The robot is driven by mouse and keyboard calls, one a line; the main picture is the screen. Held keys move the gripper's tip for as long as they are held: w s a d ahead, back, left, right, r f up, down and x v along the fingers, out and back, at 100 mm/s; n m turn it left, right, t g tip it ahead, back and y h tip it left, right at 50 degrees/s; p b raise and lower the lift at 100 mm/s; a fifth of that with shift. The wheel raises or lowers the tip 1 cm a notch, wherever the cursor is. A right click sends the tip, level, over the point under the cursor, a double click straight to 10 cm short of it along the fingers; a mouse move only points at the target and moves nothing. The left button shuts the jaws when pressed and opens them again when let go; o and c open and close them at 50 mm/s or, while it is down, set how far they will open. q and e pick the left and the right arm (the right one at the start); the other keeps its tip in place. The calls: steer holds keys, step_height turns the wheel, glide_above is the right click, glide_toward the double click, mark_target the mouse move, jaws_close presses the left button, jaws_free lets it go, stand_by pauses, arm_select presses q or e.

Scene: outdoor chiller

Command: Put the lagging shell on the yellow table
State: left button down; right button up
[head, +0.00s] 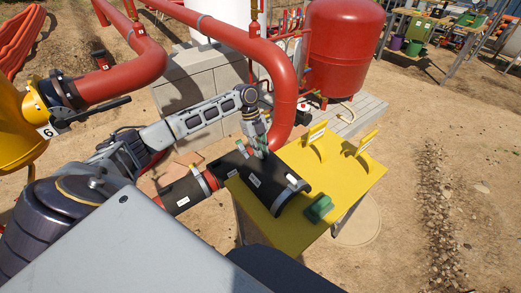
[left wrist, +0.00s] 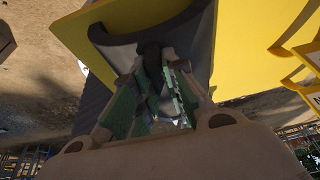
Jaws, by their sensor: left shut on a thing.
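The black half-round lagging shell (head: 266,180) with white labels is over the left part of the yellow table (head: 367,184). I cannot tell whether it rests on the top or hangs just above it. My left gripper (head: 259,150) is at the shell's far edge, pointing down, shut on it. In the left wrist view the green-padded fingers (left wrist: 158,95) close on the dark wall of the shell (left wrist: 197,50), with the yellow table top (left wrist: 250,40) behind it. My right gripper is not in view.
A green block (head: 319,208) lies on the table right of the shell, and two yellow upright holders (head: 317,138) stand at the back.

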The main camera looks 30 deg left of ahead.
arm_select(q)
steer(key=c, duration=1.5)
jaws_free()
steer(key=shift+o, duration=0.2)
steer(key=b+v, duration=0.1)
steer(key=v, duration=1.1)
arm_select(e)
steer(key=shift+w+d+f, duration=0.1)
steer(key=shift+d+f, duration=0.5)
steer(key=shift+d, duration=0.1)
